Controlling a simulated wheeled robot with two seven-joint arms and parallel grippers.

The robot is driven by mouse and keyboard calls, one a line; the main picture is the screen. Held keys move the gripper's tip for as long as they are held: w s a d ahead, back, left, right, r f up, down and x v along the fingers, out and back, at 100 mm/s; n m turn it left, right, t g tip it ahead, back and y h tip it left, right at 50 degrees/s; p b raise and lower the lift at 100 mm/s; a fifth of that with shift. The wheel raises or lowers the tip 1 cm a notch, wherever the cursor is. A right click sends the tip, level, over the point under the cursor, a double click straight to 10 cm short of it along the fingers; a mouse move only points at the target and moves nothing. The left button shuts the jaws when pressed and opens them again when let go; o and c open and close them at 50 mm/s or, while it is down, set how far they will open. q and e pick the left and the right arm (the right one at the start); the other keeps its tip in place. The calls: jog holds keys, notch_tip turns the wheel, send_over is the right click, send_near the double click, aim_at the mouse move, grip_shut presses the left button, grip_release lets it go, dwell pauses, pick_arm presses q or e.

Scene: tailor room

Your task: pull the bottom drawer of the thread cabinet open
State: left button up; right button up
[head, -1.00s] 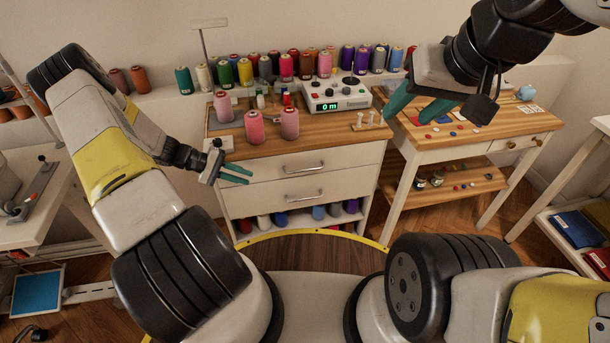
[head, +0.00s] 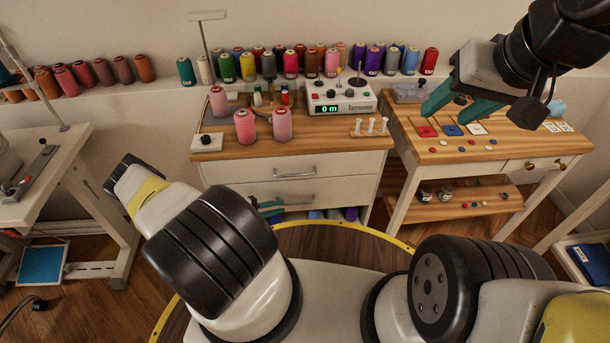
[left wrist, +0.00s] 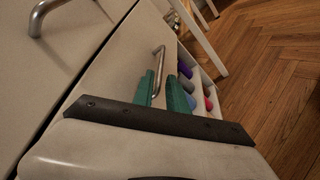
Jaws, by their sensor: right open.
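The thread cabinet (head: 342,165) has two closed drawers above an open shelf. The bottom drawer (head: 335,187) has a metal bar handle (head: 296,203), which also shows in the left wrist view (left wrist: 158,60). My left gripper (head: 272,206) is low at the cabinet front, partly hidden behind my arm. In the left wrist view its teal fingers (left wrist: 167,80) are apart, one to each side of the handle; I cannot tell whether they touch it. My right gripper (head: 455,105) is open and empty, high over the button table.
Thread spools and a control box (head: 340,100) stand on the cabinet top. The button table (head: 440,165) is to the right, a white-legged table (head: 85,165) to the left. Spools lie on the shelf below the drawers (left wrist: 195,95).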

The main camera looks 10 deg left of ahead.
aim_at(293, 204)
pick_arm(q)
jog(key=x, duration=0.6)
jog(key=shift+w+d+f, duration=0.1)
jog(key=shift+d, duration=0.15)
grip_shut()
dwell(1.2)
